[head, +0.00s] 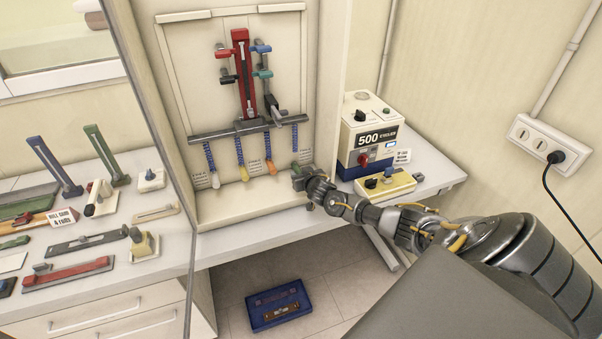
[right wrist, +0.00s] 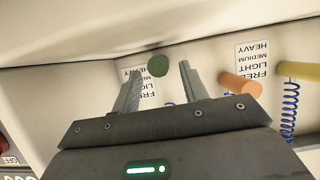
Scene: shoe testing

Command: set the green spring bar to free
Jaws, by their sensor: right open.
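The green spring bar (right wrist: 158,66) shows end-on in the right wrist view, in the gap between the two fingertips of my right gripper (right wrist: 161,68). No finger visibly touches it, and I cannot tell how deep it sits between them. Its label (right wrist: 143,86), with positions such as FREE and LIGHT, is partly hidden by a finger. In the head view my right gripper (head: 300,180) is at the lower right of the cabinet panel, below the rightmost blue spring (head: 295,138), and covers most of the green bar. My right gripper is open. My left gripper is out of view.
The orange bar (right wrist: 240,85) and yellow bar (right wrist: 299,71) are to the right in the wrist view. A 500-cycle counter box (head: 372,135) and yellow control box (head: 386,185) stand right of the cabinet. A blue tray (head: 278,304) lies on the floor.

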